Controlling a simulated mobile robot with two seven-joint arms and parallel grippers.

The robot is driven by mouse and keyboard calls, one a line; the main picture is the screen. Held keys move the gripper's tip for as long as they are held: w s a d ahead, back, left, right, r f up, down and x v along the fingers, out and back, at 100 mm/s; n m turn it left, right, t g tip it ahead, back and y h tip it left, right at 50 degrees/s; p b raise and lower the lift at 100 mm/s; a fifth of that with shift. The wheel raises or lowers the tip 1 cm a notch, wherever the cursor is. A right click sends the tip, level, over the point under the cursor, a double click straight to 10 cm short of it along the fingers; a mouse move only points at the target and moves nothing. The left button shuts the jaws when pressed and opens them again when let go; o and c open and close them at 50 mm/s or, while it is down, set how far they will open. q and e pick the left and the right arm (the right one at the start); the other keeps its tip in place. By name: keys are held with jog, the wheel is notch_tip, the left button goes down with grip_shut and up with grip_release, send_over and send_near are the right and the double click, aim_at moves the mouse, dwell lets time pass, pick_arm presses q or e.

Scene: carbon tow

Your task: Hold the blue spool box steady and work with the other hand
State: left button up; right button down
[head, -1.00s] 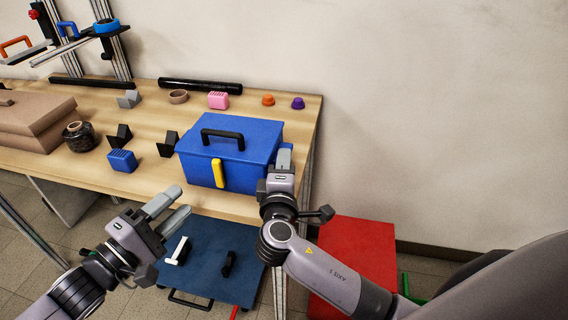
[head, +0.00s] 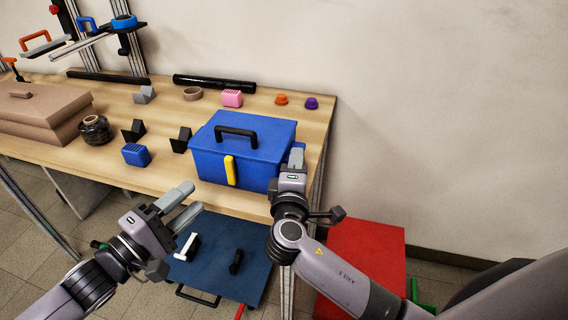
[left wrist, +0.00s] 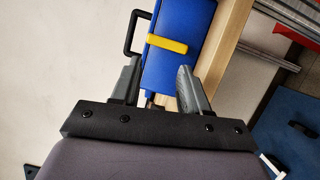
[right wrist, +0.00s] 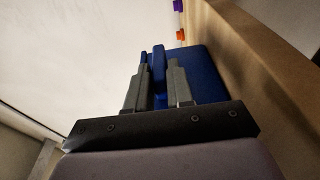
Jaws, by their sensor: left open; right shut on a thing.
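The blue spool box (head: 210,162) stands on the wooden table near its front right edge, lid closed. It has a black handle (head: 237,132) on top and a yellow latch (head: 230,171) on the front. My right gripper (head: 294,158) is shut on the right side of the box; in the right wrist view its fingers (right wrist: 158,80) close around a blue part of it. My left gripper (head: 182,202) is open and empty, in front of the table edge, apart from the box. In the left wrist view the box (left wrist: 178,70) and yellow latch (left wrist: 167,45) lie ahead of its fingers.
A small blue block (head: 136,155) and black wedges (head: 181,140) lie left of the box. A dark spool (head: 95,130) and brown case (head: 40,118) are further left. A black roll (head: 214,82) and pink block (head: 232,98) lie behind. Blue (head: 215,262) and red (head: 365,265) surfaces are below.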

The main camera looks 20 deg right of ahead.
aim_at(229, 171)
pick_arm(q)
jog(key=s+d+r+m+t+y, duration=0.1)
jog(key=s+d+m+t+y, duration=0.2)
jog(key=m, duration=0.7)
jog(key=shift+w+d+f+m+t+y, duration=0.2)
jog(key=shift+w+d+m+y, duration=0.1)
jog(key=shift+w+d+m, duration=0.8)
jog(key=shift+w+d+f+m+t+y, duration=0.25)
jog(key=shift+w+d+m, duration=0.45)
jog(key=shift+w, duration=0.7)
jog(key=shift+w+d+f+m+t+y, duration=0.15)
jog(key=shift+w+d+m+y, duration=0.2)
jog(key=shift+w+d+m, duration=0.75)
jog(key=shift+w+a+n, duration=0.1)
jog(key=shift+w+n, duration=0.05)
jog(key=shift+n, duration=0.15)
grip_shut()
